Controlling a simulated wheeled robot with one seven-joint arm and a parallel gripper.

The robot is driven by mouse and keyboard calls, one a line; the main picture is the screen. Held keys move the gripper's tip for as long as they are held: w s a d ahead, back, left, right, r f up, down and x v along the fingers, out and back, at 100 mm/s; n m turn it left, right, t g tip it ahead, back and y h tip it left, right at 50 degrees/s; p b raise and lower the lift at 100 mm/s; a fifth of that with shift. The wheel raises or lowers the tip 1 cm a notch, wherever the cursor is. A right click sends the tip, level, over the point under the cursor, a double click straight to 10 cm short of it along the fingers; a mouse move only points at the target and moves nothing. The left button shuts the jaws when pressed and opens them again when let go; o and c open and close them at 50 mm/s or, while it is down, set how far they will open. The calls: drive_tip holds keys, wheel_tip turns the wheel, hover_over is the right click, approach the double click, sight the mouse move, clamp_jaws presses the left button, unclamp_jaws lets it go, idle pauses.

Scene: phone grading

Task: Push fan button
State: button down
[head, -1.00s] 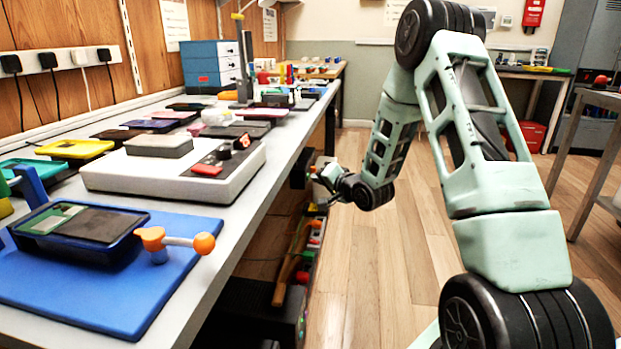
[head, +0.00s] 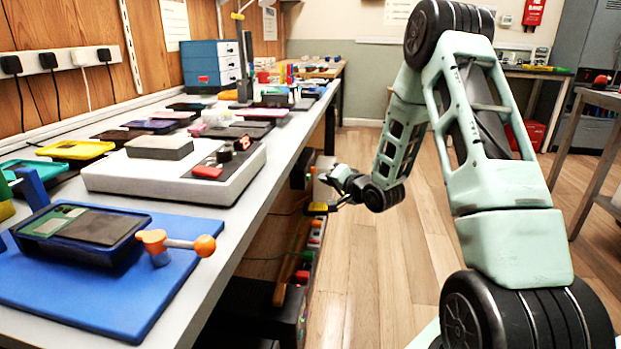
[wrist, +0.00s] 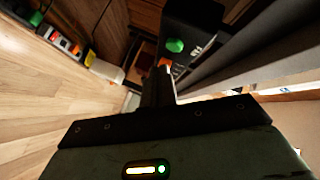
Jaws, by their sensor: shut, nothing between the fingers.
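A black switch box (wrist: 192,25) with a green button (wrist: 175,46) shows at the top of the wrist view. An orange-red button (wrist: 165,63) sits just below the green one, partly behind my fingertips. I cannot tell from a label which one is the fan button. In the head view a dark box (head: 299,170) is mounted at the workbench's side, its buttons not visible. My gripper (head: 325,178) is right of it, with a small gap. In the wrist view my gripper (wrist: 158,78) is shut and empty, its fingers pointing toward the box.
The workbench (head: 222,262) edge runs close along the left of my arm. A white console (head: 130,178) and a blue mat (head: 110,308) lie on top. Several items sit low beneath the bench.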

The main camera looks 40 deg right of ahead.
drive_tip(key=shift+s+d+p, duration=0.5)
drive_tip(key=shift+s+d, duration=1.25)
drive_tip(key=shift+s, duration=0.3)
drive_tip(key=shift+s, duration=0.1)
